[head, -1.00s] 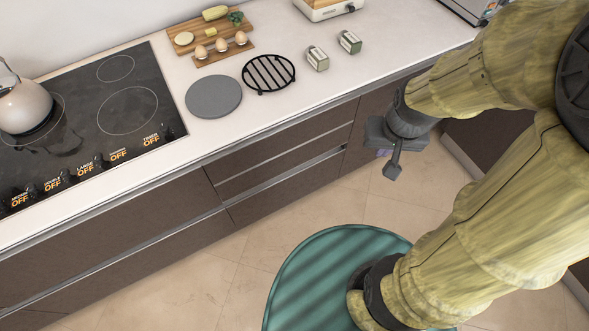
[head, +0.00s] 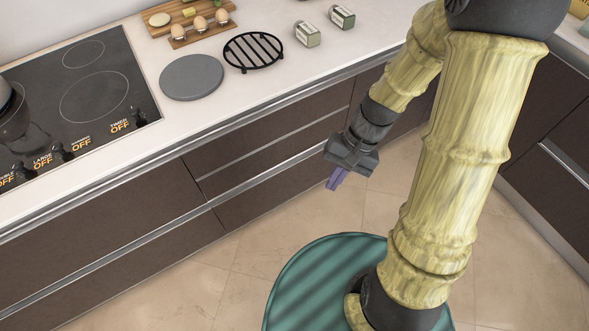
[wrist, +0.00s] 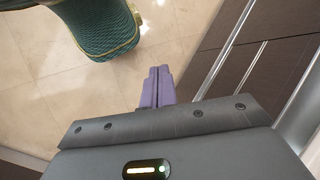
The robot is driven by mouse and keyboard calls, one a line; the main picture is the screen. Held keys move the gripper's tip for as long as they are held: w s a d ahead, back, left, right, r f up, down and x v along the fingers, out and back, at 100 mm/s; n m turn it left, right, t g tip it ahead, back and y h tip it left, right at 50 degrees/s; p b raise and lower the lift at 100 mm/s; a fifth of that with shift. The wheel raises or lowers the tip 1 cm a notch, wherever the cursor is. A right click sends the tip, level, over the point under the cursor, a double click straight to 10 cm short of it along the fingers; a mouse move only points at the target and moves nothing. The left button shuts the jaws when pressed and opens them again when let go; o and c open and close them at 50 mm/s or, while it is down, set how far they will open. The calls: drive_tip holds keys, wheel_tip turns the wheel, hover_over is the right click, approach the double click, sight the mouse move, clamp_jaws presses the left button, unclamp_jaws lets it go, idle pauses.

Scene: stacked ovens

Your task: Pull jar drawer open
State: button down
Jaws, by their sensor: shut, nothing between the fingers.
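Under the counter in the head view is a stack of dark brown drawers with silver rails. The upper drawer front (head: 262,146) and the lower drawer front (head: 275,190) lie flush with the cabinet. Which one is the jar drawer I cannot tell. My gripper (head: 335,179) hangs in front of the cabinet, to the right of these drawer fronts, apart from them. Its purple fingers are together and empty. In the wrist view my gripper (wrist: 158,88) points over the floor, with dark drawer fronts (wrist: 258,70) and silver rails to its right.
The white counter (head: 215,112) holds a cooktop (head: 75,95), a grey round plate (head: 192,77), a black trivet (head: 253,51) and two small tins. More dark cabinets (head: 550,130) stand at the right. The tiled floor (head: 245,250) ahead of the drawers is clear.

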drive_tip(key=w+a+f+m+y+b, duration=0.35)
drive_tip(key=a+f+y+b, duration=0.35)
drive_tip(key=f+b, duration=0.4)
drive_tip(key=w+a+f+m+y+b, duration=0.35)
drive_tip(key=a+f+y+b, duration=0.35)
drive_tip(key=f+b, duration=0.45)
drive_tip(key=w+d+f+m+t+h+b, duration=0.2)
drive_tip(key=w+d+f+m+t+b, duration=0.2)
drive_tip(key=w+f+m+t+b, duration=0.3)
drive_tip(key=w+d+f+m+t+h+b, duration=0.1)
drive_tip(key=w+d+f+m+t+b, duration=0.3)
drive_tip(key=f+m+t, duration=0.9)
drive_tip(key=w+f+t+b, duration=0.1)
drive_tip(key=w+t+b, duration=0.2)
drive_tip(key=w+t, duration=0.1)
drive_tip(key=shift+w+f+t+h, duration=0.15)
drive_tip(key=shift+f+t+h, duration=0.1)
drive_tip(key=shift+t+h, duration=0.25)
drive_tip(key=b+x, duration=0.4)
drive_tip(key=x, duration=0.6)
drive_tip(key=shift+r, duration=0.15)
